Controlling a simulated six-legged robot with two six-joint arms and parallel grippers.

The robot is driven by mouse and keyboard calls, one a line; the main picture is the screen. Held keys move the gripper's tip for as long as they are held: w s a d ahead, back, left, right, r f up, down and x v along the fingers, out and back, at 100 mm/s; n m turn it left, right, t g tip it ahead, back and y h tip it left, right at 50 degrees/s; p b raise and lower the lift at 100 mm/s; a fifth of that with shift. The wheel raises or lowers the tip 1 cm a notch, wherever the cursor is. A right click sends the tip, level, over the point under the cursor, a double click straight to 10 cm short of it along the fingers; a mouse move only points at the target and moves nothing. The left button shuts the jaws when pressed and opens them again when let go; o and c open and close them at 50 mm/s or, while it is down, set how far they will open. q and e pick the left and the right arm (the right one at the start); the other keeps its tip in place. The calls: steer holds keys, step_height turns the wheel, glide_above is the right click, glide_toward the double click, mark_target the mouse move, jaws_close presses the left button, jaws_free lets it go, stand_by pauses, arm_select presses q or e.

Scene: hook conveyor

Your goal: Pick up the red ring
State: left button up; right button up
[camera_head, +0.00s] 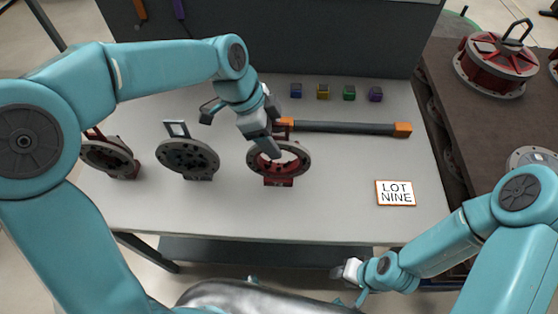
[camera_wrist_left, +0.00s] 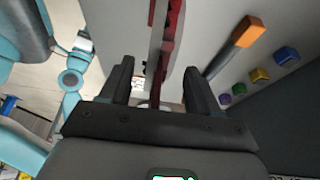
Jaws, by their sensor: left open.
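The ring with a red body and grey rim (camera_head: 279,181) stands upright on the table, right of the other two rings. My left gripper (camera_head: 240,128) is at its top and upper left side, and part of the ring is hidden behind it. In the left wrist view the ring (camera_wrist_left: 168,45) shows edge-on, reaching between the spread fingers of my left gripper (camera_wrist_left: 158,85). I see no clear grip on it. My right gripper (camera_head: 348,272) is low, in front of the table's edge, away from the ring; its jaw gap is unclear.
A grey ring (camera_head: 187,158) and another reddish ring (camera_head: 108,157) stand to the left. A dark bar with orange ends (camera_head: 345,128) lies right behind the red ring. Several small cubes (camera_head: 323,92) line the back. A LOT NINE sign (camera_head: 396,193) lies right.

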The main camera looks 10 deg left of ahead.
arm_select(q)
steer(key=shift+s+f, duration=0.1)
steer(key=shift+f, duration=0.2)
steer(key=shift+d, duration=0.1)
steer(key=shift+c, duration=1.2)
jaws_close()
steer(key=shift+r, duration=0.1)
